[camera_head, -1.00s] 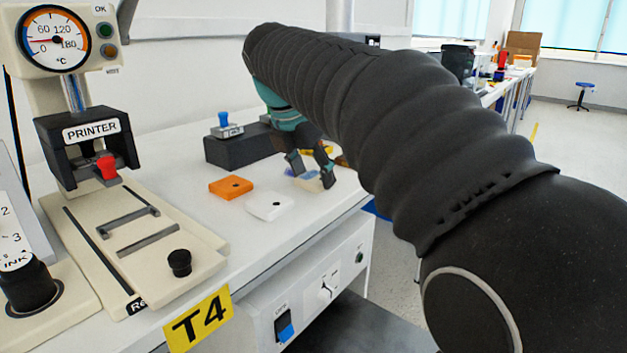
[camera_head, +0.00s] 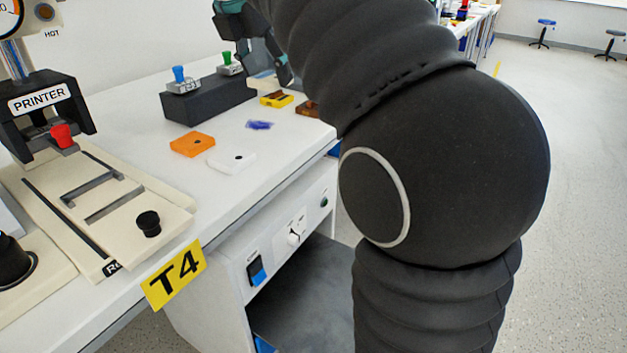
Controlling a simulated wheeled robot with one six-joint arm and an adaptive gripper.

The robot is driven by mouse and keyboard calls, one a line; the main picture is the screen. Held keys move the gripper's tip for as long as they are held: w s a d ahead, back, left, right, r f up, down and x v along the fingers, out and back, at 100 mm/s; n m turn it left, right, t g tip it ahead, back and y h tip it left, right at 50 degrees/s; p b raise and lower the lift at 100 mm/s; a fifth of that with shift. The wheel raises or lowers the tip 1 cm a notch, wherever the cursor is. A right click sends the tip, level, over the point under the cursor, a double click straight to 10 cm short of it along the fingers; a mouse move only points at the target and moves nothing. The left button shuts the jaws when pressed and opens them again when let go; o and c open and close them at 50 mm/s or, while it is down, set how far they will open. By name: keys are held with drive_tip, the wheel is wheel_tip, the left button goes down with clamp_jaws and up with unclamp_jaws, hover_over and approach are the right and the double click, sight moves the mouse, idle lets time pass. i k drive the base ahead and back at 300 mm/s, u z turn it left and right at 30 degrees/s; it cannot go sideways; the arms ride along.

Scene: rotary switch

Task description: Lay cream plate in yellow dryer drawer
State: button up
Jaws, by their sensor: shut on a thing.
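My gripper (camera_head: 266,70) is raised at the top of the picture, partly cut off and beside my arm. I cannot make out a yellow dryer drawer.
An orange plate (camera_head: 192,144) and a white plate (camera_head: 232,161) lie on the white table. A black block (camera_head: 207,101) bears blue- and green-handled stamps. A small yellow piece (camera_head: 277,99) lies behind. The printer (camera_head: 45,112) stands left. My arm hides the right side.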

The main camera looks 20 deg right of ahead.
sight(342, 303)
drive_tip(key=k, duration=0.5)
drive_tip(key=u, duration=2.55)
drive_tip(key=k, duration=0.9)
drive_tip(key=z, duration=2)
